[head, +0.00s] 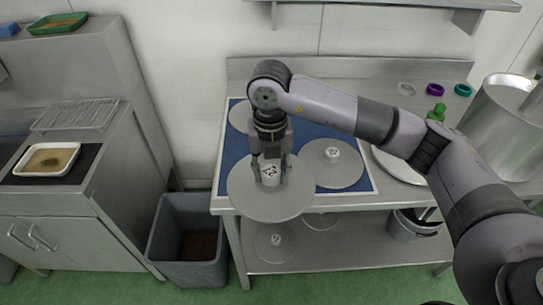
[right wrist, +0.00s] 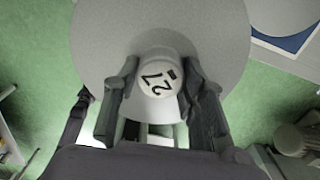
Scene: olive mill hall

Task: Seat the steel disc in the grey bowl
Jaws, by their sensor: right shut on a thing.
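My right gripper (head: 270,170) is shut on the white numbered knob (right wrist: 158,82) of a wide grey steel disc (head: 270,202). The disc looks level and overlaps the table's front left edge in the head view. It also fills the upper middle of the right wrist view (right wrist: 105,35). A similar disc (head: 332,172) with a knob lies on the blue mat, and another (head: 238,115) shows partly behind my gripper. A pale round dish (head: 398,166) right of the mat is partly hidden by my right arm. I cannot tell whether it is the grey bowl. My left gripper is not in view.
The blue mat (head: 230,150) lies on a steel table (head: 390,92). A large steel vessel (head: 500,125) stands at right. Small rings and a green object (head: 437,113) sit at the back. More discs (head: 272,252) lie on the lower shelf. A grey bin (head: 185,265) stands on the floor.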

